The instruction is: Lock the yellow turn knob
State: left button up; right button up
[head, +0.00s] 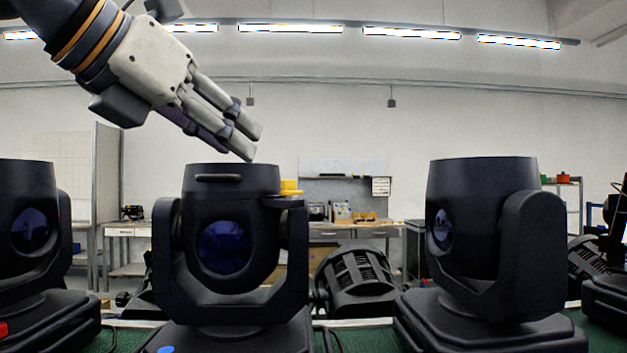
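The yellow turn knob (290,187) sits on top of the right yoke arm of the middle black moving-head light (232,242). Part of it is hidden behind the light's head, and its turn position cannot be made out. My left gripper (256,144) comes in from the upper left, its fingers pointing down and right. The fingertips are just above the top of the light's head, left of and higher than the knob, not touching it. The fingers are straight and close together in this view; whether they are open is unclear. My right gripper is out of view.
Similar black lights stand at the left (27,230) and right (490,250). Another dark lamp (355,282) stands behind, between the middle and right lights. A workbench (350,232) is along the back wall. The air above and right of the knob is clear.

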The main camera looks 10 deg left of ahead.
aim_at(292, 187)
pick_arm(q)
jog(key=x, duration=1)
jog(key=shift+w+f, duration=0.2)
jog(key=shift+w, duration=0.1)
jog(key=shift+d, duration=0.1)
jog(key=shift+c, duration=0.4)
grip_shut()
